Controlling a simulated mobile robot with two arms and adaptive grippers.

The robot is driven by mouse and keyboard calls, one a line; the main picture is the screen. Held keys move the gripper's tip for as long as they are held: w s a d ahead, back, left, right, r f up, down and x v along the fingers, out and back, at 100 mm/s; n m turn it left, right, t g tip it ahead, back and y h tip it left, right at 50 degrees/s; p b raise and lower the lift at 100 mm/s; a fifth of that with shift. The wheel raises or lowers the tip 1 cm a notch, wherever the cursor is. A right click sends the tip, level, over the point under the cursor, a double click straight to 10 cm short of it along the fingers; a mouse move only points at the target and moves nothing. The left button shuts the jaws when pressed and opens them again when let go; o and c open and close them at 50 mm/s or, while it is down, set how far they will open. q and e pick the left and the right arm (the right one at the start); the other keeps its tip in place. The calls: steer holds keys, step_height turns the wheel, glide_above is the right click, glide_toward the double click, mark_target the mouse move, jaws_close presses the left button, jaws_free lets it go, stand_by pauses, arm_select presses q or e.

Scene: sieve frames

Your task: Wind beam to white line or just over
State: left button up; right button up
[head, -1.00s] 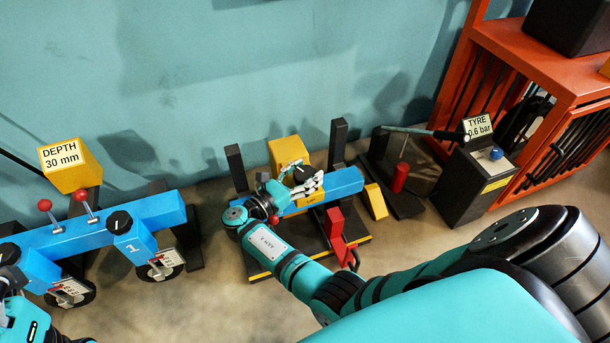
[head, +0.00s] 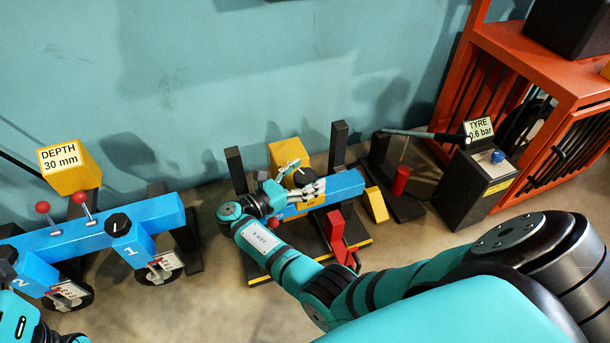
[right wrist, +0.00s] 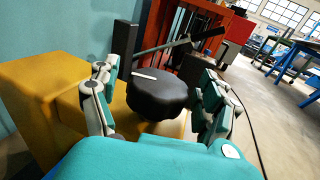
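The blue beam (head: 345,186) of the middle stand runs across in front of a yellow housing (head: 283,151). A black knob (head: 304,177) sits at the beam; in the right wrist view the knob (right wrist: 158,97) has a ridged side and a short white mark on top. My right gripper (head: 299,177) is open, with one finger on each side of the knob. In the right wrist view its fingers (right wrist: 160,105) appear apart from the knob. I cannot make out a white line on the stand. My left arm shows at the lower left, its gripper out of view.
A blue frame (head: 60,240) with red-tipped levers and a "DEPTH 30 mm" sign (head: 60,157) stands left. A red block (head: 335,225) and yellow wedge (head: 376,204) are near the beam. A dark "TYRE" box (head: 470,190) and orange rack (head: 515,65) stand right.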

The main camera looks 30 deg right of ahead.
mark_target(305, 175)
step_height(305, 175, up, 10)
steer(key=shift+r, duration=0.1)
stand_by(0.6)
stand_by(0.4)
